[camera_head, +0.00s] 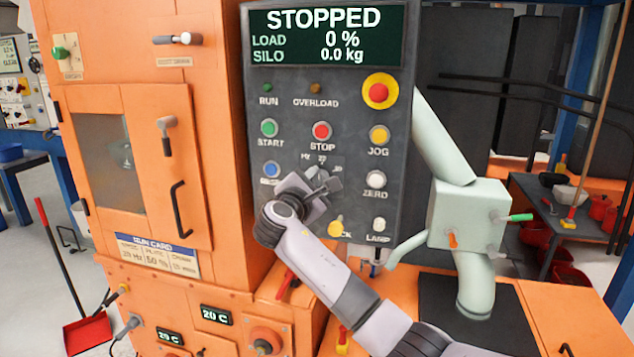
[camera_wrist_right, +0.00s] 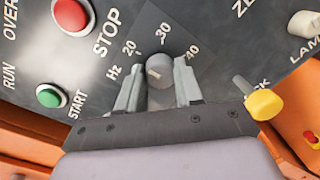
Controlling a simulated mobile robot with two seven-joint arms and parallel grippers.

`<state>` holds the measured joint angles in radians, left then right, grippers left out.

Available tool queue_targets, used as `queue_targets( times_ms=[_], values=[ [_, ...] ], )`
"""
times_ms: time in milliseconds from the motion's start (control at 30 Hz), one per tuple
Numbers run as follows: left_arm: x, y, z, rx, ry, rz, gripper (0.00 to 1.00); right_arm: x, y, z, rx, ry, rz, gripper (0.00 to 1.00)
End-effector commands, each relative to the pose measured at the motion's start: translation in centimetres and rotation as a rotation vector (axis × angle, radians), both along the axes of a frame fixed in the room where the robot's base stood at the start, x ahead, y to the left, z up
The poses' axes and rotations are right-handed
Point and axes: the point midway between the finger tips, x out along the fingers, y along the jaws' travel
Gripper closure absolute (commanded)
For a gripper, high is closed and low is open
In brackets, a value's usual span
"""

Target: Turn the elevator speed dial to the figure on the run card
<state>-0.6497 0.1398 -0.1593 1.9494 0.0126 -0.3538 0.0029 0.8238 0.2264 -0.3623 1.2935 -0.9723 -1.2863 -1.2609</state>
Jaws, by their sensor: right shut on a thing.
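The elevator speed dial (camera_wrist_right: 160,72) is a grey round knob on the dark control panel (camera_head: 290,55), with a Hz scale marked 20, 30 and 40. My right gripper (camera_wrist_right: 157,78) has one finger on each side of the dial and is shut on it. In the head view the right gripper (camera_head: 322,182) mostly hides the dial. A pale mark shows on the knob, but I cannot read its exact setting. The run card (camera_head: 157,257) is on the orange cabinet; its first figure looks like 29 Hz, too small to be sure. My left gripper is not in view.
The display (camera_head: 323,35) reads STOPPED, load 0 %, silo 0.0 kg. Close around the dial are the STOP button (camera_head: 321,131), ZERO button (camera_head: 375,180) and a yellow knob (camera_wrist_right: 264,104). A pale green pipe and box (camera_head: 468,215) stand to the right.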

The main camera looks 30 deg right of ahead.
Motion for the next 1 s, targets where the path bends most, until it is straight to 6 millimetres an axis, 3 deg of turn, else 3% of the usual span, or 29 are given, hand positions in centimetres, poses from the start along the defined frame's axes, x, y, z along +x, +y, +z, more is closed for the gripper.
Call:
queue_targets(
  times_ms=[300,333,400,767,1000],
  values=[
    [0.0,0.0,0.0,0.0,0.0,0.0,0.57,0.0,0.0,-0.1,-0.002,0.005,0.0,0.95],
    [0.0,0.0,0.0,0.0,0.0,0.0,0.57,0.0,0.0,-0.1,-0.002,0.005,0.0,0.62],
    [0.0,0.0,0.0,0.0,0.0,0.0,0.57,0.0,0.0,-0.1,-0.002,0.005,0.0,0.39],
    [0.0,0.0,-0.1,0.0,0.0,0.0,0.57,-0.2,0.3,-0.1,-0.001,0.002,0.001,0.39],
    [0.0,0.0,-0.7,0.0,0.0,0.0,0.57,-1.9,2.8,-0.3,0.001,0.0,0.004,0.39]
  ],
)
